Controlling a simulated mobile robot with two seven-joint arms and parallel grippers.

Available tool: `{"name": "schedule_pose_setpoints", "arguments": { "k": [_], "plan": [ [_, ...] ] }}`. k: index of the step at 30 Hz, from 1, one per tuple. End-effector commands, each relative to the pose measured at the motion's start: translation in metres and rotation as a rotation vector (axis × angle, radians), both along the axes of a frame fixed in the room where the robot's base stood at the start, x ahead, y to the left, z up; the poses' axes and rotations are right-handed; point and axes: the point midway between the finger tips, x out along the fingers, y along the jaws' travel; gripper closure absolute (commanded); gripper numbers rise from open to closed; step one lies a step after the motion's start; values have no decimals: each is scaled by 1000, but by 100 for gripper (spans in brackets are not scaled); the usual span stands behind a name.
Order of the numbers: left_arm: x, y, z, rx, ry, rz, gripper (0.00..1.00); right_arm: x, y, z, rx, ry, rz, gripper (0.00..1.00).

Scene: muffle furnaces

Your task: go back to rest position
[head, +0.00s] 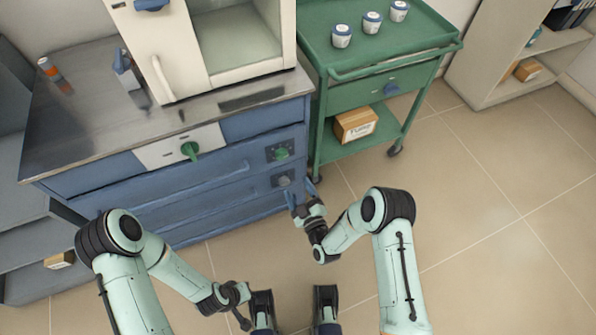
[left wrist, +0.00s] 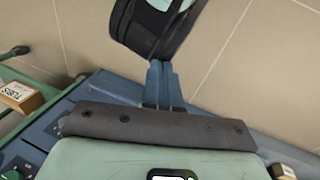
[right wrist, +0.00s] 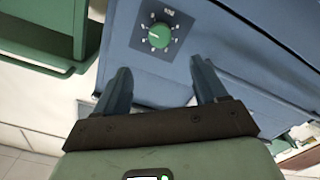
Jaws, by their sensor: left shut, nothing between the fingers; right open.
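My right gripper (head: 299,188) is low in front of the blue cabinet's right edge in the head view. Its two blue fingers are spread and empty. In the right wrist view the open right gripper (right wrist: 161,72) faces the blue front, with a green dial (right wrist: 158,35) beyond the fingers. In the left wrist view my left gripper (left wrist: 161,68) is shut, its blue fingers together with nothing between them. In the head view my left arm reaches to the bottom middle, where its fingers are hard to make out.
A cream furnace (head: 177,70) stands on the steel-topped blue cabinet (head: 100,110), its chamber visible. A green cart (head: 385,55) with three jars on top and a cardboard box (head: 355,125) below stands to the right. Open floor (head: 480,210) lies at the right, with a shelf (head: 500,60) behind.

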Motion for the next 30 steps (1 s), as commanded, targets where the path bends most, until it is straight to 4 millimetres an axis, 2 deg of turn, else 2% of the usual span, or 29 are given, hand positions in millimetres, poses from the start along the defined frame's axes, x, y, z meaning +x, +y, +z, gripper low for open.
{"name": "schedule_pose_setpoints", "arguments": {
  "k": [8, 11, 13, 14, 17, 19, 22, 25, 27, 30],
  "plan": [
    [0, 0, 0, 0, -1, 0, 100, -1, -2, -3, 4, 19, -3, 29],
    [0, 0, 0, 0, -1, 0, 100, -9, -16, -21, 44, 141, -25, 29],
    [0, 0, 0, 1, -2, 1, 100, -24, -34, -45, 107, 312, -64, 29],
    [0, 0, 0, 1, -2, 1, 100, -35, -44, -57, 145, 405, -92, 29],
    [1, 0, 0, 1, -2, 1, 100, -87, -75, -98, 302, 751, -220, 29],
    [1, 0, 0, 1, -2, 1, 100, -134, -92, -118, 425, 990, -341, 29],
    [1, 0, 0, 1, -2, 1, 100, -208, -107, -132, 600, 1302, -541, 29],
    [1, 0, 0, 1, -2, 1, 100, -285, -111, -127, 770, 1582, -775, 29],
    [-9, -3, 39, -10, 20, -8, 100, -296, -104, -89, 769, 1621, -775, 29],
    [-23, -10, 77, -29, 65, -27, 100, -308, -99, -52, 753, 1669, -767, 29]
  ]
}}
